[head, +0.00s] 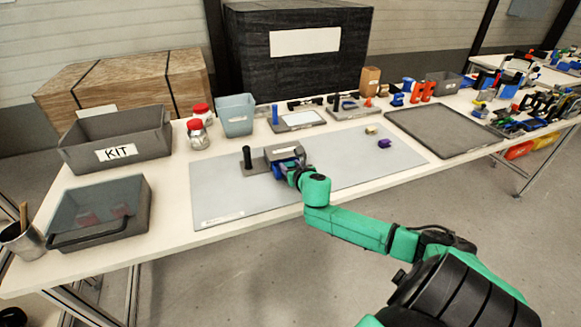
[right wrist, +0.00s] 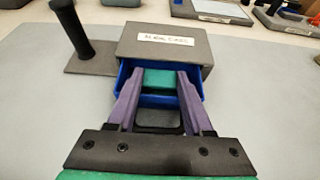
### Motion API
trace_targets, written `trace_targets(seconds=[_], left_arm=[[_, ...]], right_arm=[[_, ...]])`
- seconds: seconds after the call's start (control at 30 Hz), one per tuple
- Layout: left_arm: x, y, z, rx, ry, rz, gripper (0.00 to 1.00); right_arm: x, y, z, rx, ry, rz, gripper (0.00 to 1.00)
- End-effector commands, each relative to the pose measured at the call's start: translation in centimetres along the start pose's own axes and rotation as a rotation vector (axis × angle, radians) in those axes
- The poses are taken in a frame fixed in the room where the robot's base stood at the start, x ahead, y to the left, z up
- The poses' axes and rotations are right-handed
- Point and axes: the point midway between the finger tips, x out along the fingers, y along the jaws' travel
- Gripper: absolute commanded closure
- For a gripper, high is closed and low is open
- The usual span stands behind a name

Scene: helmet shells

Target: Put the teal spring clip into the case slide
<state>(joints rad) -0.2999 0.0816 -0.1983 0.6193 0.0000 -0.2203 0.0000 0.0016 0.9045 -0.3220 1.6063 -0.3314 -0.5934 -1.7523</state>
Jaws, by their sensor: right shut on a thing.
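The grey case (head: 284,151) stands on the pale mat with a white label on top. Its blue slide (right wrist: 200,89) sticks out of the front and is open in the right wrist view. The teal spring clip (right wrist: 158,79) is between the purple fingertips of my right gripper (right wrist: 160,78), within the slide's outline. The gripper is shut on it. Whether the clip touches the slide floor I cannot tell. In the head view my right gripper (head: 291,174) is at the front of the case and hides most of the slide. My left gripper is not in view.
A black post on a grey base (right wrist: 75,30) stands left of the case. The mat (head: 226,193) is otherwise mostly clear, with a small yellowish piece (head: 371,130) and a purple piece (head: 384,143) at right. A grey KIT bin (head: 118,136) stands at left.

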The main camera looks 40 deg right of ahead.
Motion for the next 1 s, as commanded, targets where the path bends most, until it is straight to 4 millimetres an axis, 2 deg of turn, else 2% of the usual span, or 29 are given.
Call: trace_targets(seconds=[0.2,0.23,0.3,0.67,1.0], left_arm=[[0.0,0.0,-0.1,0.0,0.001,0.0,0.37],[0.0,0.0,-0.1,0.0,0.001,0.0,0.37],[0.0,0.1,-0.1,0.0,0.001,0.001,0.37],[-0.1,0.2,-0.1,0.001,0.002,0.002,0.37],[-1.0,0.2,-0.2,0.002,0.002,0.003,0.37]], right_arm=[[0.0,0.0,0.0,0.0,0.001,0.0,1.0],[0.0,0.0,-0.1,0.0,0.001,0.001,0.38],[0.0,0.0,-0.1,-0.001,0.002,0.0,0.14],[-0.5,0.0,-0.1,-0.003,0.003,0.0,0.14],[-5.2,0.0,-0.1,-0.005,0.005,0.001,0.14]])
